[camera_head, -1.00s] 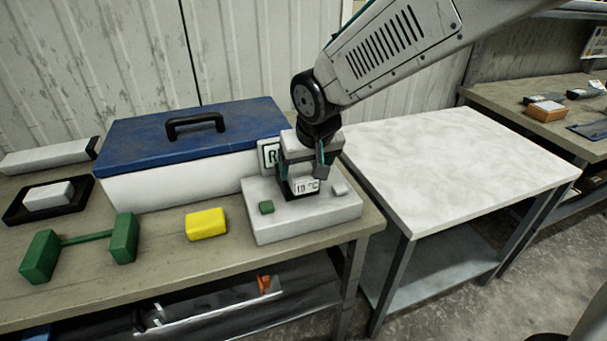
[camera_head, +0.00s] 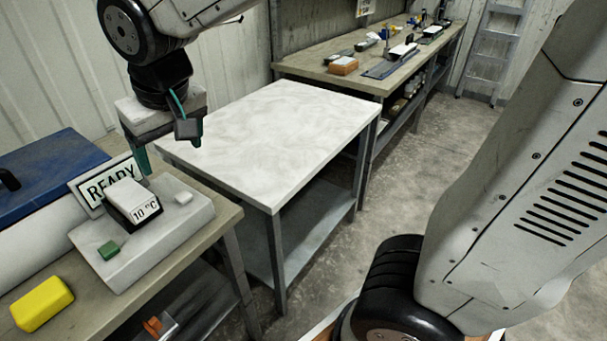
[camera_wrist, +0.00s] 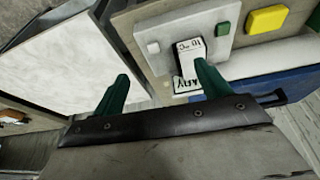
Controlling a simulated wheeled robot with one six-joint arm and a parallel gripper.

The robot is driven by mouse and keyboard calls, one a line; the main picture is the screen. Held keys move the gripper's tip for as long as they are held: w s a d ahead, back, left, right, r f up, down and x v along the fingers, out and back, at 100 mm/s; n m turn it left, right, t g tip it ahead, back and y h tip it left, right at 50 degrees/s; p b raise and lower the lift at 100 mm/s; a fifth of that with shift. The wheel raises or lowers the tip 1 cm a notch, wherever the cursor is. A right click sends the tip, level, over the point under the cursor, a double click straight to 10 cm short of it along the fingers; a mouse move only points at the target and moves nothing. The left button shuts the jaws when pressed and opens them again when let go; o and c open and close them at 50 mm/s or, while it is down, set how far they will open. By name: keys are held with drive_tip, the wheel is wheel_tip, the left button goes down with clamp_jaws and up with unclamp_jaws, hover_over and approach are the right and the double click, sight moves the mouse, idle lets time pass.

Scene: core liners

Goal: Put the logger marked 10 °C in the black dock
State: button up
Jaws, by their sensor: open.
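The white logger marked 10 °C (camera_head: 126,195) sits in the small black dock (camera_head: 119,213) on a pale base block, its label facing front. The logger also shows in the wrist view (camera_wrist: 188,47), partly hidden behind a finger. My gripper (camera_head: 168,143) is raised behind and to the right of the dock, open, with nothing between its green fingers. In the wrist view my gripper (camera_wrist: 160,76) has its fingers wide apart, clear of the logger.
A READY sign (camera_head: 104,184) stands behind the dock. A green button (camera_head: 109,249) and a small white block (camera_head: 183,198) flank it. A yellow block (camera_head: 41,303) and blue-lidded box (camera_head: 50,165) lie left. A bare white-topped table (camera_head: 280,130) stands right.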

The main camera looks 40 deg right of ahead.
drive_tip(key=s+d+f+m+g, duration=0.1)
drive_tip(key=s+d, duration=0.6)
drive_tip(key=s, duration=0.2)
drive_tip(key=s+d+f+m+g, duration=0.1)
drive_tip(key=s+d, duration=0.6)
drive_tip(key=s, duration=0.3)
drive_tip(key=shift+s+d+f+g+h, duration=0.15)
drive_tip(key=shift+s+d+g+h, duration=0.05)
drive_tip(key=shift+d+g+h, duration=0.15)
idle(0.7)
